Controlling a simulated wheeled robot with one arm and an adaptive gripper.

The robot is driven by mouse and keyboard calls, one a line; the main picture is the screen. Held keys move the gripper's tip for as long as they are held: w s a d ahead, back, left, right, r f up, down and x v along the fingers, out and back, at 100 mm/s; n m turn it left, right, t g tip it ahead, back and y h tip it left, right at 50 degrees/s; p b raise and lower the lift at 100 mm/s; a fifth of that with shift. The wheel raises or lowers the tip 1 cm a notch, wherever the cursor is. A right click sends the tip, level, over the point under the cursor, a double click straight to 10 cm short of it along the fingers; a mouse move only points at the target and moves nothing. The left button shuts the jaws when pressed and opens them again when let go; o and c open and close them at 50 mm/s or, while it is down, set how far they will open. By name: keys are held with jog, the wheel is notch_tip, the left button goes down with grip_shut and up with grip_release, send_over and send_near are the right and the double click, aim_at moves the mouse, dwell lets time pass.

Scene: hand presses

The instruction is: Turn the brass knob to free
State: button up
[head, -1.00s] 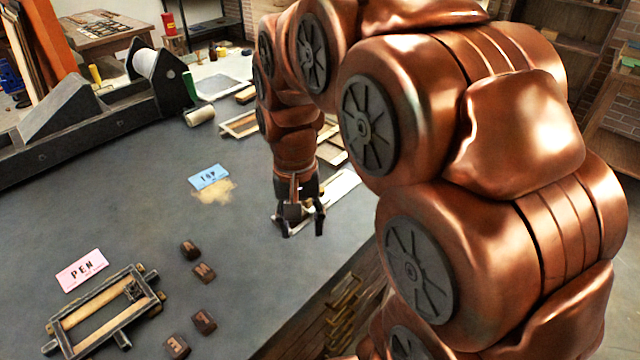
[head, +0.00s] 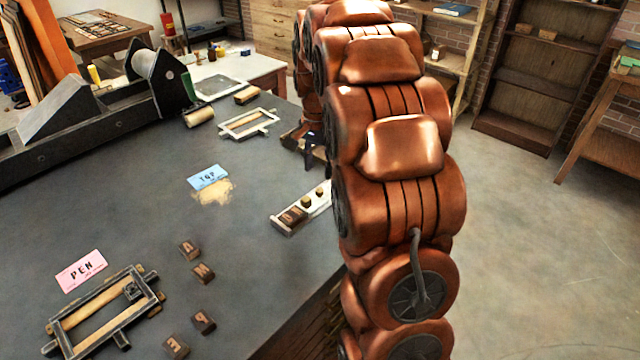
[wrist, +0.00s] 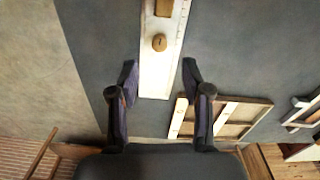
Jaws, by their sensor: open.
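A small round brass knob (wrist: 159,42) with a dark mark on its face sits on a pale strip (wrist: 152,80) in the wrist view. In the head view the strip (head: 284,222) lies near the table's right edge, with two small round brass-coloured pieces (head: 305,202) and a dark wooden block on it. I cannot tell which of the two is the knob in the wrist view. My gripper (wrist: 160,72) is open and empty, its fingers apart on either side of the strip's line, short of the knob. In the head view my gripper (head: 312,150) is partly hidden by my arm.
A wooden frame (wrist: 228,104) lies right of the strip in the wrist view. Several dark letter blocks (head: 204,273), a pink PEN card (head: 81,271), a blue card (head: 208,177) and a framed tray (head: 82,312) lie on the table. The table's middle is mostly clear.

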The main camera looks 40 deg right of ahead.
aim_at(320, 189)
jog(key=shift+s+f+p, duration=0.1)
jog(key=shift+f+p, duration=0.75)
jog(key=shift+f, duration=2.4)
jog(key=shift+c, duration=0.5)
jog(key=shift+d, duration=0.1)
grip_shut()
